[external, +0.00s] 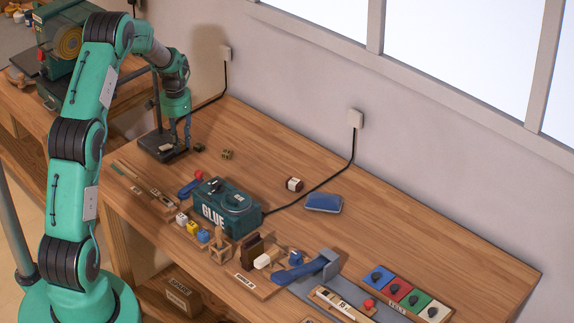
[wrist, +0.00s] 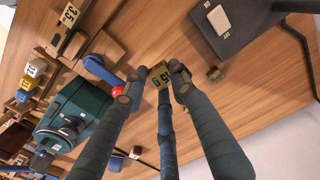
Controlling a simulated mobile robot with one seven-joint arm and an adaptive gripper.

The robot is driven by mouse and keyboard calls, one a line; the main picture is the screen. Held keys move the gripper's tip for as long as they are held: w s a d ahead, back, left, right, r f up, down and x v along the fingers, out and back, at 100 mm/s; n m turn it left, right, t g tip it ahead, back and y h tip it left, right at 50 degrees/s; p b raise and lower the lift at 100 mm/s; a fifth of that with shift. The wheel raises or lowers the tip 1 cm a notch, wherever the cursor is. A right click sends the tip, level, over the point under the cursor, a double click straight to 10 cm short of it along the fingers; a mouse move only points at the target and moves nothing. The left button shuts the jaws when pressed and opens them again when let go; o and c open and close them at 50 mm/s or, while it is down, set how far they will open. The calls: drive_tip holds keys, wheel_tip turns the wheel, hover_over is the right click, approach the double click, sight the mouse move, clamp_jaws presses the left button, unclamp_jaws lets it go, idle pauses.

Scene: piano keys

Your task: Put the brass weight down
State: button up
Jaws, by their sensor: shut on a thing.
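The brass weight (wrist: 159,75), a small block with dark markings that look like "15", sits between my fingertips in the wrist view. My gripper (wrist: 155,85) is shut on it, with the dark blue fingers closed around its sides. In the external view my gripper (external: 181,145) points down at the far left part of the bench, beside the black stand base. The held weight is too small to make out there. How high it is above the bench I cannot tell.
A black stand base (external: 155,146) with a pale label is close to my gripper. A small brass-coloured piece (external: 227,154) lies on the wooden bench (external: 270,142). The green GLUE box (external: 226,203) and a red ball (external: 199,174) are nearer. The back of the bench is mostly clear.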

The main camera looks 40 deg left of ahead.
idle(0.3)
drive_tip(key=shift+n, duration=0.8)
drive_tip(key=w+d, duration=0.4)
drive_tip(key=w, duration=0.1)
drive_tip(key=w+d+b, duration=0.1)
drive_tip(key=w+d, duration=0.4)
drive_tip(key=w+d+b, duration=0.1)
drive_tip(key=w+d, duration=0.3)
drive_tip(key=w, duration=0.2)
drive_tip(key=shift+d+r, duration=0.1)
drive_tip(key=shift+d, duration=0.25)
drive_tip(key=shift+w+d, duration=0.2)
drive_tip(key=shift+d, duration=0.15)
drive_tip(key=b, duration=0.1)
hover_over(247, 170)
drive_tip(key=shift+w+f, duration=0.1)
drive_tip(key=shift+f, duration=3)
drive_tip(key=shift+f+b, duration=0.4)
drive_tip(key=shift+f, duration=1.5)
drive_tip(key=shift+f, duration=0.1)
